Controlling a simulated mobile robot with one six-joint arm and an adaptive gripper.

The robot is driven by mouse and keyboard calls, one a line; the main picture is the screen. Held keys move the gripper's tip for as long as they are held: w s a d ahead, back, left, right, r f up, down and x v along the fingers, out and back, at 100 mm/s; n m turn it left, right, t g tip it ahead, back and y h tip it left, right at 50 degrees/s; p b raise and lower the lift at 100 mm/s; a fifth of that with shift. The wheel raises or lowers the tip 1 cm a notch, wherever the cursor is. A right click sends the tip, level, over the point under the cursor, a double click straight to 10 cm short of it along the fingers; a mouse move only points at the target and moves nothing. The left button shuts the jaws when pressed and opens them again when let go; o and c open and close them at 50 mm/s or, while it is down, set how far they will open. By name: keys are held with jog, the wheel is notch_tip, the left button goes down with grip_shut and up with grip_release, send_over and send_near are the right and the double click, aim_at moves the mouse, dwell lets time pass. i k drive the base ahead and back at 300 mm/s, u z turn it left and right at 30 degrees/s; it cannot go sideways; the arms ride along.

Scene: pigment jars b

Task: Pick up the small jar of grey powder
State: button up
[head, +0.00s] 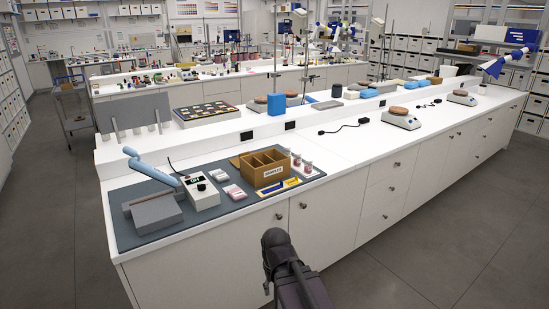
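Several small jars (307,167) with pale lids stand close together on the grey bench mat, just right of the wooden box. Their lower parts look reddish or pink. They are too small here to tell which, if any, holds grey powder. My dark arm (288,268) rises from the bottom edge in front of the bench, and its end is apart from the jars, nearer to me and lower in the picture. My gripper's fingers cannot be made out, so its opening and anything in it are unclear.
The open wooden box (264,168), with compartments and a label, stands left of the jars. Yellow and blue flat items (280,187) lie in front. A white device (202,192) and a grey block (156,212) are farther left. The white benchtop (340,152) right of the mat is mostly clear.

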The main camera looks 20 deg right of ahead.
aim_at(287, 149)
jog(key=z, duration=0.15)
jog(key=i, duration=0.85)
jog(key=u, duration=0.05)
